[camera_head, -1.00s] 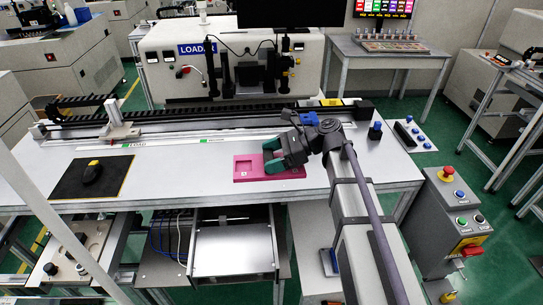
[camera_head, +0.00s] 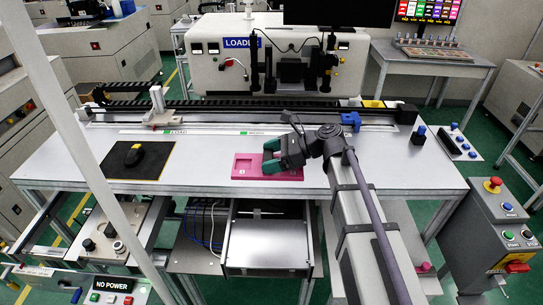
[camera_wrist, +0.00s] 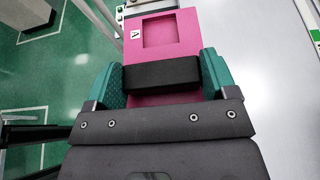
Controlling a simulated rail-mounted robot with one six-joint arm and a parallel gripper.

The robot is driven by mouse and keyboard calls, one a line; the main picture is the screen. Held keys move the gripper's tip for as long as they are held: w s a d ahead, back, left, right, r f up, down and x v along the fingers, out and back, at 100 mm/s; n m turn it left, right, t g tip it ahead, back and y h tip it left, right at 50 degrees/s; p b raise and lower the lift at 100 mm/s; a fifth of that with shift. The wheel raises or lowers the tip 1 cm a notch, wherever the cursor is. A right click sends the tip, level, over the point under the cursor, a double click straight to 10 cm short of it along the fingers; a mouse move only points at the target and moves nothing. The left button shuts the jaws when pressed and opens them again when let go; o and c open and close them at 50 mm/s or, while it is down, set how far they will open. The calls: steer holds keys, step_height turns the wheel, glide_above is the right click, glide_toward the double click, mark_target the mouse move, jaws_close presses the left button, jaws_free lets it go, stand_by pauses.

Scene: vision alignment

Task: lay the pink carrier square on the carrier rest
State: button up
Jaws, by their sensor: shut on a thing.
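The pink carrier (camera_head: 245,169) is a flat piece with a square recess and a small white label marked "A". My gripper (camera_head: 270,158) is shut on it, with teal fingers on its two sides. In the wrist view the carrier (camera_wrist: 172,32) lies lengthwise between the fingers, and a black block crosses it. It is over the front part of the white table, level or nearly so. I cannot tell whether it touches the table top. I cannot pick out the carrier rest with certainty.
The white table (camera_head: 210,150) has free room left of the carrier, up to a black mat (camera_head: 115,170) with a dark, yellow-marked device. A rail with a white carriage (camera_head: 159,108) runs along the back. A button box (camera_head: 493,235) stands at the right.

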steer(key=s+f+b, duration=0.3)
steer(key=f+b, duration=0.6)
steer(key=f, duration=0.1)
steer(key=s+f+b, duration=0.3)
steer(key=f+b, duration=0.6)
steer(key=f, duration=0.1)
steer(key=shift+s+d, duration=0.2)
steer(key=shift+s, duration=0.1)
steer(key=shift+f, duration=0.15)
step_height(320, 180, down, 7)
steer(key=b, duration=0.7)
steer(key=shift+f+b, duration=0.2)
steer(key=shift+b, duration=0.1)
steer(key=shift+f+b, duration=0.3)
steer(key=o, duration=1)
steer(key=shift+o, duration=0.2)
steer(key=p+v, duration=0.4)
steer(key=v, duration=0.6)
steer(key=shift+d+r, duration=0.2)
steer(key=shift+d, duration=0.15)
